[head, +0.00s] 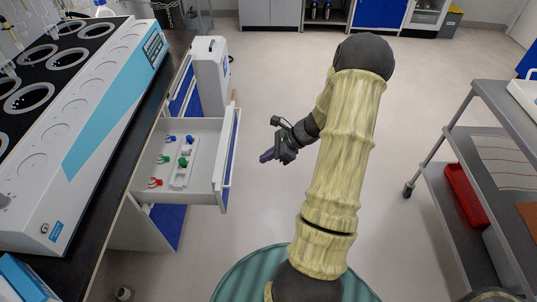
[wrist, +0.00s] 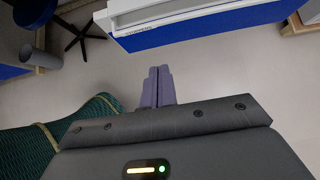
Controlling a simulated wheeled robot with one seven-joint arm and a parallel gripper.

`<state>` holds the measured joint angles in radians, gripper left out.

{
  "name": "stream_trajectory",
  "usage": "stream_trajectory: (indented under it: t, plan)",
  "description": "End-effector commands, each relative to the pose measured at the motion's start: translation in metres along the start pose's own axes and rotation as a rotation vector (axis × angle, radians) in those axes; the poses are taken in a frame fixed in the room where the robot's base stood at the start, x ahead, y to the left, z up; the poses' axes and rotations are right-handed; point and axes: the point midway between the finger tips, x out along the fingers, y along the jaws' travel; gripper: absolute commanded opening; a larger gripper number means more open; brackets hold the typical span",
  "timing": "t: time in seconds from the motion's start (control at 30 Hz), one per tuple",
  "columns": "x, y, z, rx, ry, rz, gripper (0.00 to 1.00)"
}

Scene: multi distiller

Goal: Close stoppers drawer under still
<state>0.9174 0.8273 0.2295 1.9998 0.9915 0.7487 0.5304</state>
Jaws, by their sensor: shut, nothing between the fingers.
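The stoppers drawer (head: 203,133) is pulled out from under the still (head: 88,85), below the dark bench top. It is white inside with a blue front, and holds red, green and blue stoppers on a pale rack (head: 184,162). In the wrist view the drawer front (wrist: 190,28) crosses the top, with a label at its upper left. My gripper (head: 266,156) is to the right of the drawer front, apart from it, with free space between. In the wrist view my two purple fingers (wrist: 156,88) are together and empty, below the drawer front.
A white box-shaped unit (head: 211,72) stands behind the drawer. A grey trolley (head: 470,130) with a red bin (head: 466,194) stands at the right. A stool (wrist: 78,30) shows at the wrist view's upper left.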

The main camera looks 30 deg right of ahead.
Motion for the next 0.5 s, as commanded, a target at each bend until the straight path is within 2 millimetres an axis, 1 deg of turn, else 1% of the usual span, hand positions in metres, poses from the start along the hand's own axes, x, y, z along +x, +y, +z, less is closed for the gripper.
stream_trajectory:
  t: [0.03,0.1,0.37,0.4,0.5]
  plan:
    - [0.011,0.001,-0.001,-0.001,-0.002,0.004,0.00]
    - [0.024,0.001,-0.001,0.000,-0.002,0.004,0.00]
    - [0.069,0.001,0.000,-0.002,0.000,0.004,0.00]
    - [0.072,0.001,0.008,-0.005,-0.001,0.003,0.00]
    - [0.082,0.001,0.018,-0.004,0.001,0.002,0.00]
